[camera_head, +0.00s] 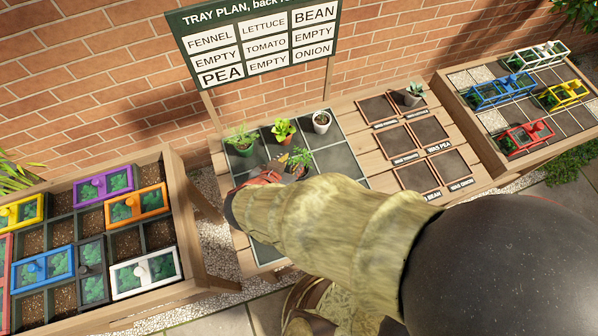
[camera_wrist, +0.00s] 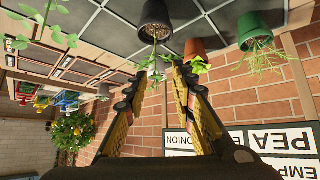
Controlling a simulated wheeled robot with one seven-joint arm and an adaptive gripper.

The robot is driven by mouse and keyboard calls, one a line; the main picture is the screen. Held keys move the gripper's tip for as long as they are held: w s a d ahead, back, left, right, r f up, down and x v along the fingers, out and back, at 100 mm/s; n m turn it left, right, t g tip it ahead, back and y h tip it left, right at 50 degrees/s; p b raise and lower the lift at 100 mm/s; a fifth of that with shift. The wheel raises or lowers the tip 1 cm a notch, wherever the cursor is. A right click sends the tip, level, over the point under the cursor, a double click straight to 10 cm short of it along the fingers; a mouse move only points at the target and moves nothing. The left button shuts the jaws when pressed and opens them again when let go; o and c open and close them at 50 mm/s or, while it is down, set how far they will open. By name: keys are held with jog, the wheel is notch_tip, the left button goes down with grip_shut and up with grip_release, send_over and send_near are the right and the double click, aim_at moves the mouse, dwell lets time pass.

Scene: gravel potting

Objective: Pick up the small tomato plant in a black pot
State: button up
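The small tomato plant (camera_head: 300,157) stands in the middle of the grey gridded tray (camera_head: 336,160), with its pot mostly hidden by my arm in the head view. In the wrist view, which looks upside down, its black pot (camera_wrist: 155,14) is near the top centre, and its leaves (camera_wrist: 152,66) show near the gap between my fingertips. My gripper (camera_wrist: 160,78) is open, with its two fingers apart and no pot between them. In the head view my gripper (camera_head: 268,173) is just left of the plant, partly hidden by my arm.
Behind stand a green pot (camera_head: 243,148), an orange pot (camera_head: 284,138) and a white pot (camera_head: 321,124). Another leafy plant (camera_wrist: 50,25) is close at the wrist view's left. Right is a wooden table with framed dark patches (camera_head: 420,131). The sign (camera_head: 262,45) rises behind.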

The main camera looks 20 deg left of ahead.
aim_at(299, 160)
jog(key=b+x, duration=0.1)
jog(key=x, duration=0.1)
jog(key=b+x, duration=0.1)
jog(key=x, duration=0.1)
jog(key=b+x, duration=0.1)
jog(key=x, duration=0.1)
jog(key=shift+w+d+b, duration=0.2)
jog(key=shift+d+b, duration=0.1)
jog(key=shift+c, duration=0.8)
grip_shut()
